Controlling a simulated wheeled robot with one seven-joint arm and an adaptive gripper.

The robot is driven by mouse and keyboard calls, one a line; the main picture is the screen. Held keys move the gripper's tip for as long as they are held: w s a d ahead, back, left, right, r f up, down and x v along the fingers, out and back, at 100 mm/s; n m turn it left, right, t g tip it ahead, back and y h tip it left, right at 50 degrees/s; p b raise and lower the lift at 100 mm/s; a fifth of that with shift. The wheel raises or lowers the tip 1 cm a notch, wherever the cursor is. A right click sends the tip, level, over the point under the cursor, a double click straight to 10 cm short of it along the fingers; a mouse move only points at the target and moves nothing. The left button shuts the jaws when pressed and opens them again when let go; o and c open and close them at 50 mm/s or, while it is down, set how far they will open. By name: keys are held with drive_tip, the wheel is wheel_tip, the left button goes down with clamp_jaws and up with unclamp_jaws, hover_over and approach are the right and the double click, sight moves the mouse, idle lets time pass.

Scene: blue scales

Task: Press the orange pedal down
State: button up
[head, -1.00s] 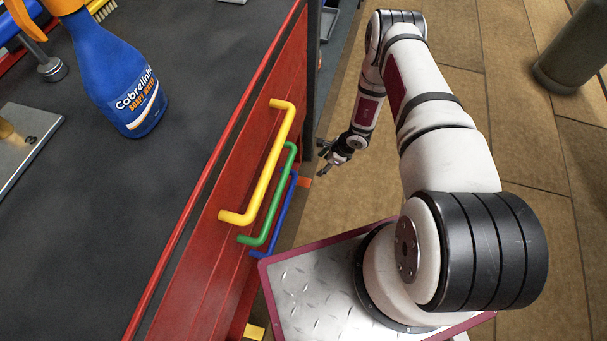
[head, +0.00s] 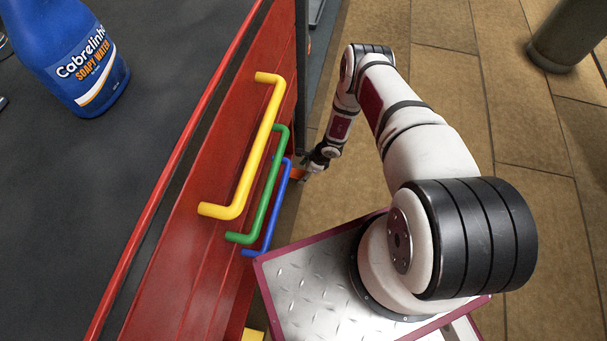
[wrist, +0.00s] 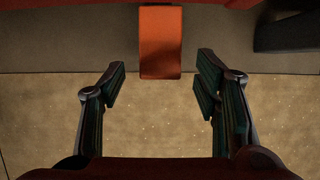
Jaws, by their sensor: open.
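The orange pedal (wrist: 160,42) sticks out from the base of the red cabinet, near the floor. In the wrist view it lies at the top centre, ahead of my gripper (wrist: 160,88) and between the lines of its two fingers. The fingers are spread wide with nothing between them, and no contact with the pedal shows. In the head view a small part of the orange pedal (head: 297,173) shows beside my gripper (head: 307,172), low by the cabinet's far corner. The rest of the pedal is hidden there by the gripper and the cabinet.
The red cabinet (head: 190,235) has a yellow handle (head: 252,150), a green handle (head: 265,190) and a blue handle (head: 270,215) on its front. A yellow piece (head: 252,335) shows low at the near end. A blue soapy water bottle (head: 85,65) stands on the dark top. Floor right of my arm is open up to a grey cylinder (head: 568,35).

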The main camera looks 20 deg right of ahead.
drive_tip(key=shift+w+a+f, duration=0.15)
drive_tip(key=shift+f, duration=0.3)
clamp_jaws()
drive_tip(key=shift+d+f+t+y+b, duration=0.3)
drive_tip(key=shift+f+t+y+b, duration=0.1)
drive_tip(key=shift+f+y+b, duration=0.4)
drive_tip(key=shift+f+t+y+b, duration=0.4)
drive_tip(key=shift+f+y+b, duration=0.1)
drive_tip(key=shift+b, duration=0.6)
drive_tip(key=shift+a+f+t+y+b, duration=0.15)
drive_tip(key=shift+t+y+b, duration=0.3)
drive_tip(key=shift+b, duration=0.55)
